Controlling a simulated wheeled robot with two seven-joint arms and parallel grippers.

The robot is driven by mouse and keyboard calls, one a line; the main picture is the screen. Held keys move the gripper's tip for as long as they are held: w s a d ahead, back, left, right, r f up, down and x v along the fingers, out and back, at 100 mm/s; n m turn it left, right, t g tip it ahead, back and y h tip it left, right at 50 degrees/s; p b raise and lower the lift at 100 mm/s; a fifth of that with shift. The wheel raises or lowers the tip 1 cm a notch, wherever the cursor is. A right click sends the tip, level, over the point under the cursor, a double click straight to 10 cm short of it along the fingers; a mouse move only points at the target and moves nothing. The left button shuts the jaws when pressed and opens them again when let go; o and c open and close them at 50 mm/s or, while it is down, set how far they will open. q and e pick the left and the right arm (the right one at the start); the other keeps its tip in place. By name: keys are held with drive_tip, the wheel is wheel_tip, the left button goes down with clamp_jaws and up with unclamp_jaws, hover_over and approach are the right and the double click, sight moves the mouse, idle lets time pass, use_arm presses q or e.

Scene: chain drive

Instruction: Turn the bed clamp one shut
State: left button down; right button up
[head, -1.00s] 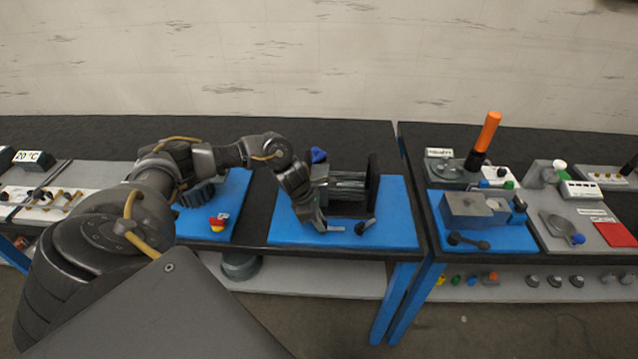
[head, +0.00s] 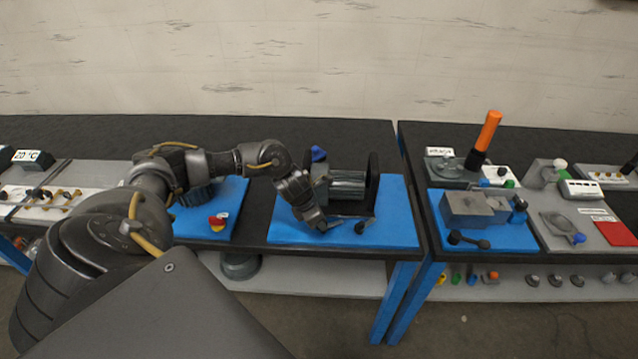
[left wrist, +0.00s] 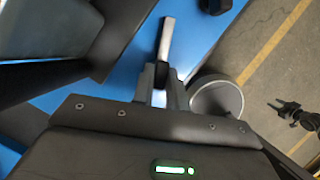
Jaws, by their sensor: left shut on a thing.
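A machine with a grey ribbed cylinder (head: 347,186) between dark upright plates stands on the blue mat (head: 397,218) at the middle of the table. My left gripper (head: 323,226) reaches down to the mat at the machine's front left. In the left wrist view the left gripper (left wrist: 160,82) is shut on a pale metal lever (left wrist: 166,40), which I take for bed clamp one; its free end sticks out beyond the fingers. A dark knobbed handle (head: 360,227) stands on the mat just right of the gripper. The lever's pivot is hidden.
A blue knob (head: 318,154) sits behind the gripper wrist. A red and yellow button (head: 218,222) stands on the left mat. A second table on the right holds a grey block (head: 475,207) and an orange handle (head: 488,132). A gap separates the tables.

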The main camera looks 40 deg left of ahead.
use_arm(q)
drive_tip(key=n, duration=0.1)
drive_tip(key=n+p, duration=0.1)
drive_tip(key=n+y, duration=0.1)
drive_tip(key=shift+d+r+n+t+p, duration=0.2)
drive_tip(key=shift+d+n+t+p, duration=0.05)
drive_tip(key=shift+n+t+p, duration=0.15)
drive_tip(key=n+p, duration=0.1)
drive_tip(key=n+y+p, duration=0.1)
drive_tip(key=n+p, duration=0.1)
drive_tip(key=n+y+p, duration=0.1)
drive_tip(key=n, duration=0.1)
drive_tip(key=shift+d, duration=0.25)
drive_tip(key=n+y+p, duration=0.1)
drive_tip(key=n, duration=0.1)
drive_tip(key=shift+w+d+n+g, duration=0.1)
drive_tip(key=shift+n+g, duration=0.2)
drive_tip(key=shift+f+n+y+p, duration=0.1)
drive_tip(key=shift+n+y+p, duration=0.25)
drive_tip(key=shift+n, duration=0.45)
drive_tip(key=c, duration=1.4)
unclamp_jaws()
drive_tip(key=shift+f, duration=0.1)
drive_tip(key=shift+d+g, duration=0.1)
drive_tip(key=shift+g, duration=0.2)
